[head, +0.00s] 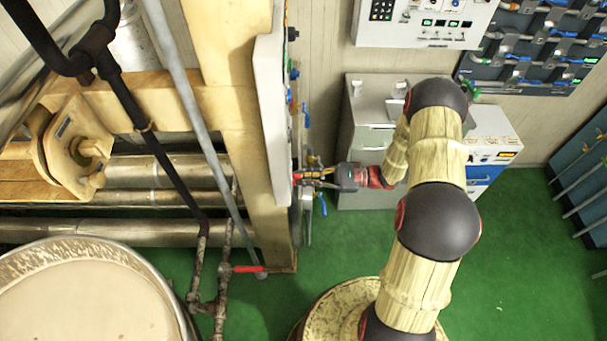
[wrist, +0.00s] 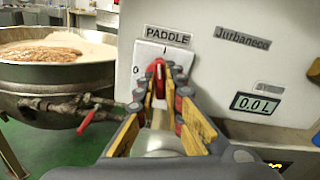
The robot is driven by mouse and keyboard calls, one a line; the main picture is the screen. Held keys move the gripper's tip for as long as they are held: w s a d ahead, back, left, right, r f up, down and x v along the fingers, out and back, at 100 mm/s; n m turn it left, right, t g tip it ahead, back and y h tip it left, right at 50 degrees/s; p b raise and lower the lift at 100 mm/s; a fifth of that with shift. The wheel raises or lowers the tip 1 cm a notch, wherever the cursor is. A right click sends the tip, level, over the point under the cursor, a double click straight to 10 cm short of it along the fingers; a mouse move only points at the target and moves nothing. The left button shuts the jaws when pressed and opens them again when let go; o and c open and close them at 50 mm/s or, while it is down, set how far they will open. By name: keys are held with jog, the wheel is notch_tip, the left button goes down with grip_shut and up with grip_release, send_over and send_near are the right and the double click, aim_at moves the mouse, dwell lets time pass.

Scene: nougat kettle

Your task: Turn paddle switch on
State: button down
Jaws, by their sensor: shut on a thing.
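The paddle switch (wrist: 159,68) is a red knob on a white plate under a label reading PADDLE, on the light panel (wrist: 200,60) in the wrist view. The plate shows a 0 at its left. The knob's visible part stands about upright. My gripper (wrist: 160,88) has its yellow and grey fingers closed around the knob. In the head view my gripper (head: 318,178) reaches left to the panel (head: 272,110), seen edge-on, and the switch is hidden there.
A large kettle (wrist: 55,65) of pale brown mass stands left of the panel; it also shows in the head view (head: 165,290). A red-handled valve (wrist: 88,120) sits on its pipe. A display (wrist: 258,104) reads 0.0 L. Grey cabinets (head: 365,140) stand behind my arm.

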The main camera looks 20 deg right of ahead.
jog(key=shift+m+p, duration=0.6)
jog(key=shift+m, duration=0.7)
jog(key=c, duration=1.9)
grip_release()
jog(key=v, duration=1.2)
